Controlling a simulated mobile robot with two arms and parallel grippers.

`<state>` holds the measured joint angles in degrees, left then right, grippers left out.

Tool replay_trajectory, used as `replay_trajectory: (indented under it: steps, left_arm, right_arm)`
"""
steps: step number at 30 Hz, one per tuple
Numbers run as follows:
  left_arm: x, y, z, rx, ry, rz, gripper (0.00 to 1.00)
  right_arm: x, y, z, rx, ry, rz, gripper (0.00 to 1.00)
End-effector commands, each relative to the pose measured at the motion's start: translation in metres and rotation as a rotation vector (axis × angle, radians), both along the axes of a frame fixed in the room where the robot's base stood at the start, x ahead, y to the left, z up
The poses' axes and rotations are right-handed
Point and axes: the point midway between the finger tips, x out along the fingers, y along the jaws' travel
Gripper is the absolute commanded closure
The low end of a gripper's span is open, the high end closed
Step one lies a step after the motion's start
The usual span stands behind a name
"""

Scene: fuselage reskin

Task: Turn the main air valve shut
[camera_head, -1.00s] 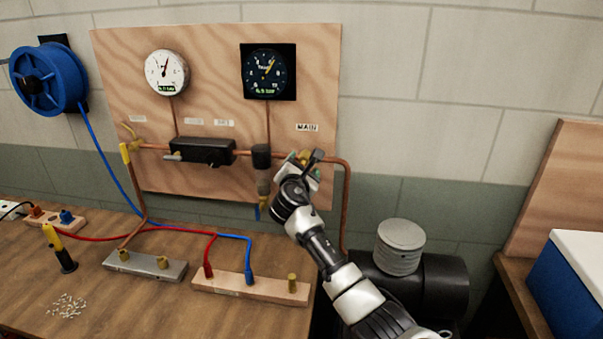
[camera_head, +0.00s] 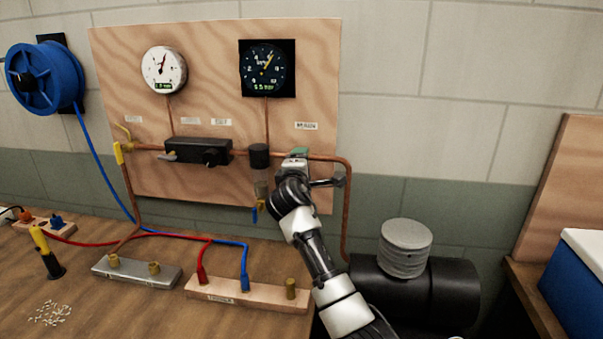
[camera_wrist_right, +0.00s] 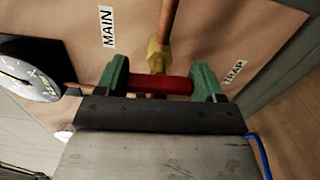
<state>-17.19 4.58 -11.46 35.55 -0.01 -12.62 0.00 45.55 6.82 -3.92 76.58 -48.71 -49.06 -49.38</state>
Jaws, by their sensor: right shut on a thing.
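The main air valve has a red handle (camera_wrist_right: 165,85) and a brass body (camera_wrist_right: 157,55) on a copper pipe, seen in the right wrist view below the MAIN label (camera_wrist_right: 107,27). My right gripper (camera_wrist_right: 165,84) has its green fingers at either end of the red handle, shut on it. In the head view my right gripper (camera_head: 298,156) is at the copper pipe under the MAIN label (camera_head: 306,126), and it hides the valve there. My left gripper is not in view.
The plywood panel (camera_head: 215,80) carries a white gauge (camera_head: 164,70), a dark gauge (camera_head: 267,68) and a black regulator block (camera_head: 198,151). A black tank (camera_head: 440,290) stands below right. Red and blue hoses lie on the bench.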

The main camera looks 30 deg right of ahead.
Motion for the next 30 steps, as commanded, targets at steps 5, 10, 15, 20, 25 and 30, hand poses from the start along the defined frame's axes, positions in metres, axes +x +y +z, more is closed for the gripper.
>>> replay_trajectory:
  steps: [5,10,15,20,25,30]
  left_arm:
    - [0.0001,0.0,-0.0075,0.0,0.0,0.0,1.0]
    - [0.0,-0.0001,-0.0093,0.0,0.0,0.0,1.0]
    - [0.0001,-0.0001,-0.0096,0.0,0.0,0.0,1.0]
    - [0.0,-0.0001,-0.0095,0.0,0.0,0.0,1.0]
    - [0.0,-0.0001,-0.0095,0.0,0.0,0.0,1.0]
    - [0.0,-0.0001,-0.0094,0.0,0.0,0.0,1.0]
  right_arm:
    - [0.0002,0.0009,-0.0034,0.055,-0.038,0.001,0.56]
    - [0.0001,0.0007,-0.003,0.081,-0.057,0.001,0.56]
    - [0.0001,0.0006,-0.0027,0.089,-0.062,0.001,0.56]
    - [0.0002,0.0007,-0.0027,0.09,-0.063,0.001,0.56]
    - [0.0002,0.0007,-0.0028,0.09,-0.063,0.001,0.26]
    - [0.0001,0.0005,-0.0019,0.089,-0.063,0.001,0.06]
